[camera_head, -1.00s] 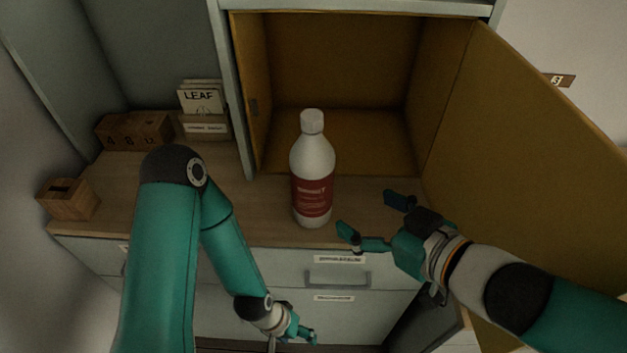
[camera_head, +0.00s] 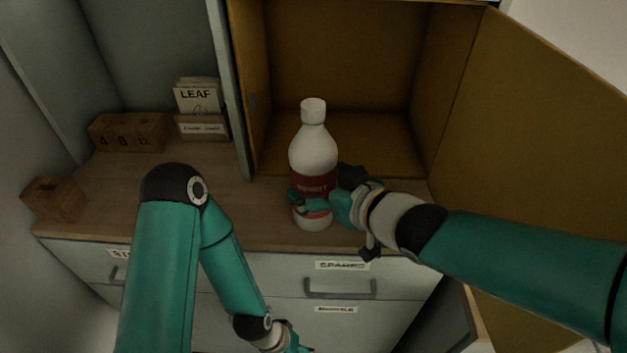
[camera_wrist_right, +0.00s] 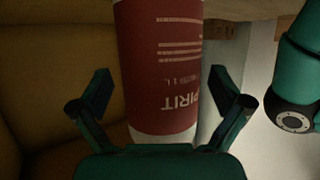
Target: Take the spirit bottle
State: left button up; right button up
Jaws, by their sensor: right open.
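The spirit bottle (camera_head: 313,155) is white with a red label and a white cap. It stands upright on the wooden counter in front of the open cabinet. My right gripper (camera_head: 315,197) is at the lower part of the bottle, its near finger in front of the label. In the right wrist view the bottle (camera_wrist_right: 160,60) appears upside down between the two open fingers of the right gripper (camera_wrist_right: 160,92), with visible gaps on both sides. My left gripper (camera_head: 297,347) is low at the bottom edge, mostly cut off, so its jaws cannot be made out.
The open cabinet (camera_head: 340,60) has a door (camera_head: 540,140) swung out to the right, behind my right arm. Wooden number blocks (camera_head: 128,132), a wooden box (camera_head: 55,198) and a LEAF card holder (camera_head: 200,125) stand left. Drawers (camera_head: 340,288) lie below the counter.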

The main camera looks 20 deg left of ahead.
jog(key=shift+x, duration=0.95)
jog(key=shift+c, duration=0.2)
jog(key=c, duration=1.6)
jog(key=shift+r, duration=0.2)
jog(key=shift+c, duration=0.3)
